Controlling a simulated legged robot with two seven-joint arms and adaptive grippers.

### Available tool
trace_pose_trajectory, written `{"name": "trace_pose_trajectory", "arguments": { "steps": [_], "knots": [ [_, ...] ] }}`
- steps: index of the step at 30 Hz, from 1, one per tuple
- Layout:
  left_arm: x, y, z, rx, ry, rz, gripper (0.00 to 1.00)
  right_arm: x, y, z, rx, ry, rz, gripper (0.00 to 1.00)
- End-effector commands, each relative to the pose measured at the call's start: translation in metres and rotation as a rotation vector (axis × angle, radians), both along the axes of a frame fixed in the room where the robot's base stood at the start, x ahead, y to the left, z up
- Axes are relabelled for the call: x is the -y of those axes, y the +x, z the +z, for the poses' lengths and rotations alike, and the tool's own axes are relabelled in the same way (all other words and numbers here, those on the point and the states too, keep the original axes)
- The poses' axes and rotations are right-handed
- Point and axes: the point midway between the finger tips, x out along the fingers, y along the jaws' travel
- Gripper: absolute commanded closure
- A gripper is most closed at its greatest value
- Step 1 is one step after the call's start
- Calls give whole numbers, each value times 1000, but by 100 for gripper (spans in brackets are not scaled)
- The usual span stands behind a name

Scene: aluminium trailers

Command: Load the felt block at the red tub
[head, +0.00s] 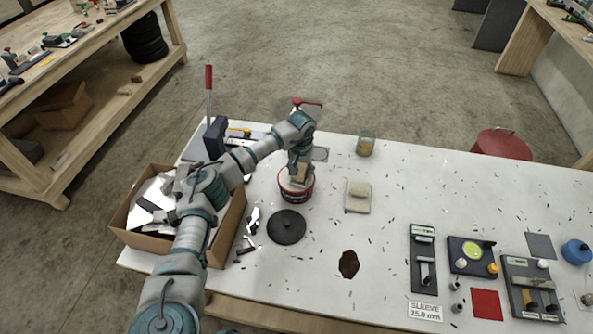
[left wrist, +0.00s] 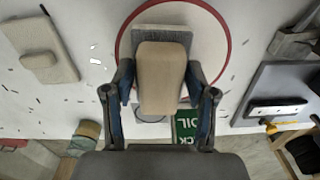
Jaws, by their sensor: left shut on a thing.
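My left gripper (head: 299,172) is shut on the felt block (left wrist: 161,80), which has a rounded tan handle on a grey pad. In the head view the block (head: 298,174) shows just above the open red tub (head: 296,194), partly hidden by the gripper. In the left wrist view the tub's red rim (left wrist: 246,45) rings pale contents, and the block is over them. I cannot tell whether the pad touches the contents. My left gripper's fingers (left wrist: 160,95) clasp the handle's sides. My right gripper is not in view.
A black round lid (head: 287,227) lies in front of the tub. A cardboard box (head: 228,236) stands left. Small fixtures (head: 423,258) occupy the table's right side.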

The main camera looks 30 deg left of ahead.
Motion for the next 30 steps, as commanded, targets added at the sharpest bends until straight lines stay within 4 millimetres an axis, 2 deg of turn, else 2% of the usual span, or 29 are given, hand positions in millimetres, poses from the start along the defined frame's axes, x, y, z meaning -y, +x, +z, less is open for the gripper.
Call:
{"name": "trace_pose_trajectory", "arguments": {
  "steps": [5, 9, 22, 27, 30],
  "knots": [
    [-10, 0, 4, 0, -7, 5, 71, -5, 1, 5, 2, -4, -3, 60],
    [-13, 0, 16, 1, -11, 4, 71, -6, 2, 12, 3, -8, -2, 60],
    [1, 0, 58, 2, 1, 2, 71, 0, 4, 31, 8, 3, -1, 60],
    [-3, 0, 69, 0, -1, 3, 71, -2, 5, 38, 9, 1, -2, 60],
    [-7, 0, 69, 0, -5, 4, 71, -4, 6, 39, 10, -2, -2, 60]
  ]
}}
